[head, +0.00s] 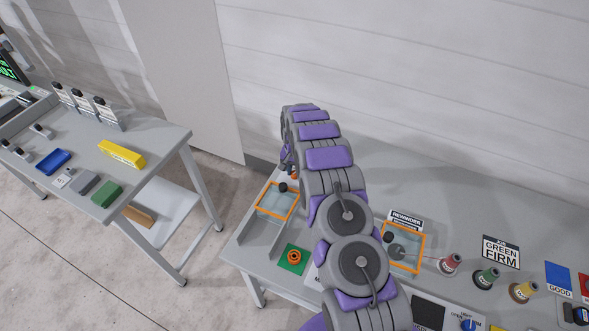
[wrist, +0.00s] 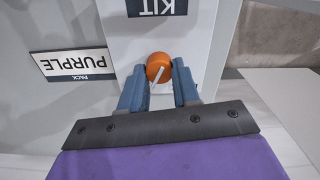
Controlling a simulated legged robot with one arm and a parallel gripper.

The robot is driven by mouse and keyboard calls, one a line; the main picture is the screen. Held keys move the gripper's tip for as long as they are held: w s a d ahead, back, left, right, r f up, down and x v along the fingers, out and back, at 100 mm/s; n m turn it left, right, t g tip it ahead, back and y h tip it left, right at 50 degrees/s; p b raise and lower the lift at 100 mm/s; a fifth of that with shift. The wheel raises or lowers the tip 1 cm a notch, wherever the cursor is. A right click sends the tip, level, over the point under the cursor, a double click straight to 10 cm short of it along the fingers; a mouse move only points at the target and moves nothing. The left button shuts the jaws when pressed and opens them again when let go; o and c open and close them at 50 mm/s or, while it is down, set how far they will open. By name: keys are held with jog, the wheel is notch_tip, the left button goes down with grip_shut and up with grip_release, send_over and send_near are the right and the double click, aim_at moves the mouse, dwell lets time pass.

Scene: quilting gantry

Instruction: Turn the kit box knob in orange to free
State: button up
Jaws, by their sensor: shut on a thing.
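The orange kit box knob (wrist: 158,62) is in the middle of the wrist view, with a white pointer line across it. It sits on the white face of the kit box (wrist: 120,45), below an upside-down KIT label (wrist: 157,7). My gripper (wrist: 159,75) is shut on the knob, with one blue finger at each side. The pointer slants across the knob's lower part; I see no marking that tells which setting it stands at. In the head view my purple and grey arm hides most of the kit box area.
A PURPLE pack sign (wrist: 75,64) stands left of the knob. On the bench are two orange-framed clear covers (head: 278,200), (head: 405,247), a green plate with an orange ring (head: 294,257) and several spools (head: 487,277). A side table (head: 160,128) stands left, across a floor gap.

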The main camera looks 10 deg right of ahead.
aim_at(294, 172)
jog(key=shift+m, duration=0.6)
jog(key=o, duration=1.1)
jog(key=shift+c, duration=0.2)
jog(key=shift+r, duration=0.15)
notch_tip(294, 172, up, 17)
jog(key=p, duration=0.1)
jog(key=shift+a, duration=0.1)
